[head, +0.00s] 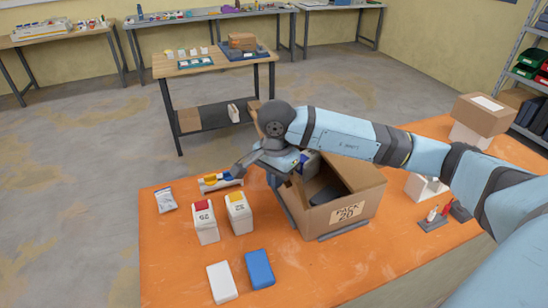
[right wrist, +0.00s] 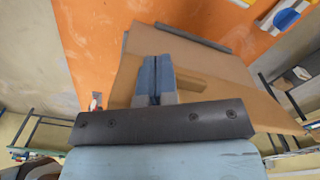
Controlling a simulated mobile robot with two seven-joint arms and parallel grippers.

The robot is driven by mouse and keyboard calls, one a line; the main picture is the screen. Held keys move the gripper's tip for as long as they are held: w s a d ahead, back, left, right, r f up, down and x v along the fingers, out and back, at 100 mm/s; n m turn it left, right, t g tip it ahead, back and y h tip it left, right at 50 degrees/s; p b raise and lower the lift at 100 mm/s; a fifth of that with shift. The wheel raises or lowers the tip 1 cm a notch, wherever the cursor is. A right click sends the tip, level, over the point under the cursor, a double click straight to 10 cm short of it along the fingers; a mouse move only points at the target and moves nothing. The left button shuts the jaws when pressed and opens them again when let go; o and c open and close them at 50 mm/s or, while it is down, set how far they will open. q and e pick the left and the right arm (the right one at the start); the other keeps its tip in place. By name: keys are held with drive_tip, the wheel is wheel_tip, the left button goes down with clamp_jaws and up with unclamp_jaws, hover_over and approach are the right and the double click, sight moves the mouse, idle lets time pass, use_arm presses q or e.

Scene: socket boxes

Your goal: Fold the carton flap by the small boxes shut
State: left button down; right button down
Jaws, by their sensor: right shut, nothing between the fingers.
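The open cardboard carton (head: 365,207), labelled PACK 20, stands on the orange table, with dark contents visible inside. Its side facing the small boxes is at the left, and a raised cardboard edge (head: 297,192) shows there. The rest of that flap is partly hidden by my gripper and arm. My right gripper (head: 240,168) is shut and empty, above the table at the carton's far left. In the right wrist view its closed fingertips (right wrist: 157,62) lie in front of a broad cardboard panel (right wrist: 205,68); I cannot tell whether they touch it. My left gripper is out of view.
Small white boxes with a red top (head: 205,225) and a yellow top (head: 239,215) stand left of the carton. A white block (head: 222,282) and a blue block (head: 260,269) lie in front. A closed carton (head: 482,113) stands at the right.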

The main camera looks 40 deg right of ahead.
drive_tip(key=s+d+b, duration=0.2)
drive_tip(key=d+b, duration=0.1)
drive_tip(key=d, duration=0.6)
drive_tip(key=shift+s+d+r, duration=0.15)
drive_tip(key=shift+d+r, duration=0.2)
drive_tip(key=shift+d, duration=0.05)
idle(0.4)
wheel_tip(320, 180, up, 9)
drive_tip(key=p, duration=0.3)
drive_tip(key=shift+p, duration=0.3)
